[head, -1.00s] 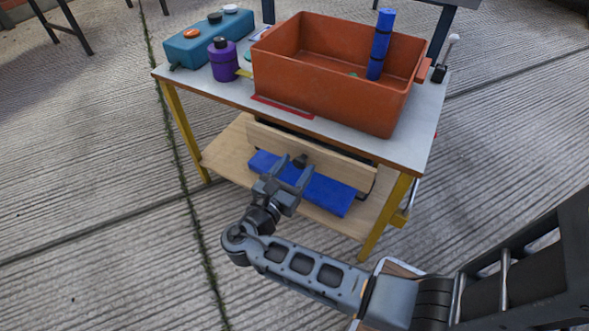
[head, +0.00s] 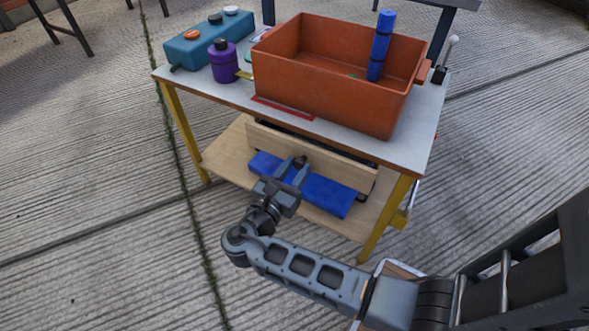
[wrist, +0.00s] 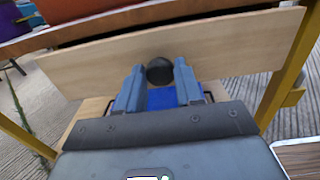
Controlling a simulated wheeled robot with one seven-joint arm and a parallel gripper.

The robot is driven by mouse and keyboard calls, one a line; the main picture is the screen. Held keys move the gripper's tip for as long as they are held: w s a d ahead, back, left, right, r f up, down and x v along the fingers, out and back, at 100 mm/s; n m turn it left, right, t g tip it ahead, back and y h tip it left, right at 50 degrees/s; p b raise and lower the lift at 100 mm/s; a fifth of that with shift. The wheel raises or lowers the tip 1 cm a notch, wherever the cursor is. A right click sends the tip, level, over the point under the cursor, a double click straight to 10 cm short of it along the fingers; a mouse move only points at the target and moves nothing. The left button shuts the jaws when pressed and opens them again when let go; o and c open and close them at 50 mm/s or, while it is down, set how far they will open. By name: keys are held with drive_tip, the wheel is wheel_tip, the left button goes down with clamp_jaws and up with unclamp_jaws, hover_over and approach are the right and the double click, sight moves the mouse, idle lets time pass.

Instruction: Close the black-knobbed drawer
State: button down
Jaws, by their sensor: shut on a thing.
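The drawer has a pale wooden front (head: 335,167) under the tabletop, and it fills the upper part of the wrist view (wrist: 90,68). A dark gap shows behind its top edge, so it stands somewhat open. Its round black knob (wrist: 160,70) is between my fingertips in the wrist view. My gripper (wrist: 159,78) is shut on the knob, with one blue-grey finger on each side. In the head view my gripper (head: 292,168) reaches the drawer front from the lower left and mostly hides the knob.
A blue block (head: 328,195) lies on the lower shelf (head: 225,155) below the drawer. Yellow legs (head: 384,222) flank it. The tabletop (head: 415,150) holds an orange bin (head: 330,100), a purple bottle (head: 223,63) and a teal box (head: 195,48).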

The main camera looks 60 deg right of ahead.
sight(298, 165)
drive_tip(key=d+p, duration=0.2)
drive_tip(key=d, duration=0.1)
drive_tip(key=shift+d+r, duration=0.15)
drive_tip(key=shift+r, duration=0.05)
drive_tip(key=shift+d+f, duration=0.15)
drive_tip(key=shift+d, duration=0.05)
drive_tip(key=c, duration=0.8)
unclamp_jaws()
drive_tip(key=shift+s+a+p, duration=0.1)
drive_tip(key=shift+a+p, duration=0.6)
drive_tip(key=shift+a, duration=3.2)
drive_tip(key=shift+f, duration=0.1)
